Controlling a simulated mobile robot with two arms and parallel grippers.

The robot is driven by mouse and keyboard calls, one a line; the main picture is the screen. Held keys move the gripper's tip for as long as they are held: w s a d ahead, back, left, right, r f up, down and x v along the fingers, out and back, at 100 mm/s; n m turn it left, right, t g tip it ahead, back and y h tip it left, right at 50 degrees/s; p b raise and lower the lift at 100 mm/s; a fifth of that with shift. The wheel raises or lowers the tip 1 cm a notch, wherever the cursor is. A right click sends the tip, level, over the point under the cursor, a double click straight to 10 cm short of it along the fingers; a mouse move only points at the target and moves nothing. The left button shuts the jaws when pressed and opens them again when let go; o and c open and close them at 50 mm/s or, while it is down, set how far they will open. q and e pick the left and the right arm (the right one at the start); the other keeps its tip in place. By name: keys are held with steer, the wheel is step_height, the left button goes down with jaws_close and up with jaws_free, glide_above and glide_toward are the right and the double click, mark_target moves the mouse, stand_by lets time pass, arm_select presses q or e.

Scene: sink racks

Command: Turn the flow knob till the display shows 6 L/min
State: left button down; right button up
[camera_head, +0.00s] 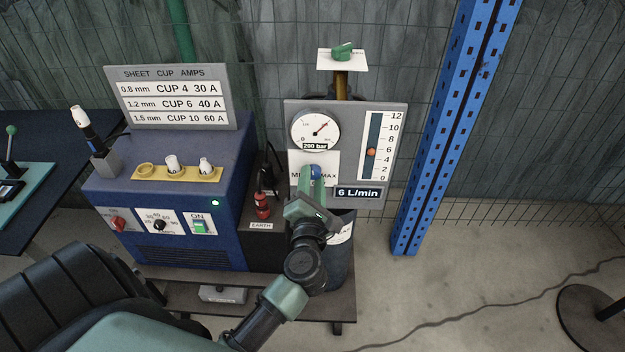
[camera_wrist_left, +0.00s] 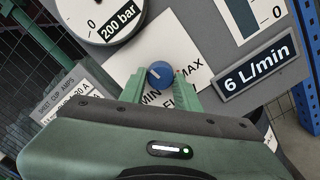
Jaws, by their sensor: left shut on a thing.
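The blue flow knob (camera_head: 315,172) sits on a white plate marked MIN and MAX on the grey gauge panel (camera_head: 355,117). In the left wrist view the knob (camera_wrist_left: 159,74) shows a light pointer line. My left gripper (camera_head: 312,178) is shut on the knob, one green finger on each side. The display (camera_head: 359,192) reads 6 L/min, and the same reading shows in the left wrist view (camera_wrist_left: 256,76). The orange ball (camera_head: 371,152) in the flow scale stands near the 6 mark. My right gripper is not in view.
A round gauge (camera_head: 316,131) reads 200 bar above the knob. A green-handled valve (camera_head: 342,51) stands on top. A blue welding machine (camera_head: 165,190) with a cup chart (camera_head: 170,97) is at left. A blue rack post (camera_head: 442,125) stands at right.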

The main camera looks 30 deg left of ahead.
arm_select(q)
steer(key=shift+r+m+p, duration=0.15)
steer(key=shift+m+p, duration=0.15)
steer(key=shift+p, duration=0.25)
steer(key=c, duration=1)
jaws_free()
steer(key=shift+s+d, duration=0.1)
steer(key=shift+s+d+f, duration=0.15)
steer(key=shift+s+f, duration=0.1)
steer(key=b+v, duration=0.2)
steer(key=v, duration=0.5)
steer(key=shift+r, duration=0.1)
